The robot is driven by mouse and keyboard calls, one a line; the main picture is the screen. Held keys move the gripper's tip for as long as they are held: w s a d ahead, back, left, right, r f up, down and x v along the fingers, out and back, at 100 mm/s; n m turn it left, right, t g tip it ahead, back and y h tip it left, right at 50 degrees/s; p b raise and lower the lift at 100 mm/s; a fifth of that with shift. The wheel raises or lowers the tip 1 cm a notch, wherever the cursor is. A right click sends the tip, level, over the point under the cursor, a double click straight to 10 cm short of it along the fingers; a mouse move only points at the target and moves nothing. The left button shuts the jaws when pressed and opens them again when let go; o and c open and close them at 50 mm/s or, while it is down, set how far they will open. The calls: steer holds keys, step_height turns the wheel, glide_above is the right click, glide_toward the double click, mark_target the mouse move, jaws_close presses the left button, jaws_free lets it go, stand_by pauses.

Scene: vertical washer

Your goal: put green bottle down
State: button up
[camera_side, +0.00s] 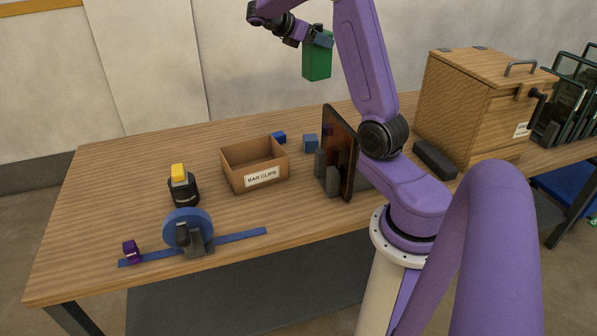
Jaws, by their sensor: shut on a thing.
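A green bottle (317,63), boxy and dark green, hangs upright in the air above the back of the table, left of my arm's upper link. My gripper (318,40) is shut on the bottle's upper end and holds it well clear of the table. The fingertips are small and partly hidden against the bottle. The wooden table (110,215) lies below, with nothing touching the bottle.
A cardboard box labelled "BAR CLIPS" (240,172), a dark upright panel (341,150), blue blocks (310,142), a black jar with yellow top (183,187) and a blue wheel on a strip (175,222) stand on the table. A wooden chest (455,105) stands right. The table's back left is clear.

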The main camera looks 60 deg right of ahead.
steer(key=a+n+t+h, duration=0.1)
steer(key=a+n+t, duration=0.2)
steer(key=a, duration=1.2)
steer(key=s+a+n+t+h, duration=0.1)
steer(key=s+a+n+t, duration=0.25)
steer(key=s+a, duration=0.55)
step_height(320, 180, down, 28)
steer(key=w+a, duration=0.1)
steer(key=w, duration=0.1)
steer(key=shift+a+f, duration=0.2)
steer(key=shift+a, duration=0.2)
steer(key=shift+f, duration=0.1)
steer(key=o, duration=1.5)
steer(key=shift+o, duration=0.2)
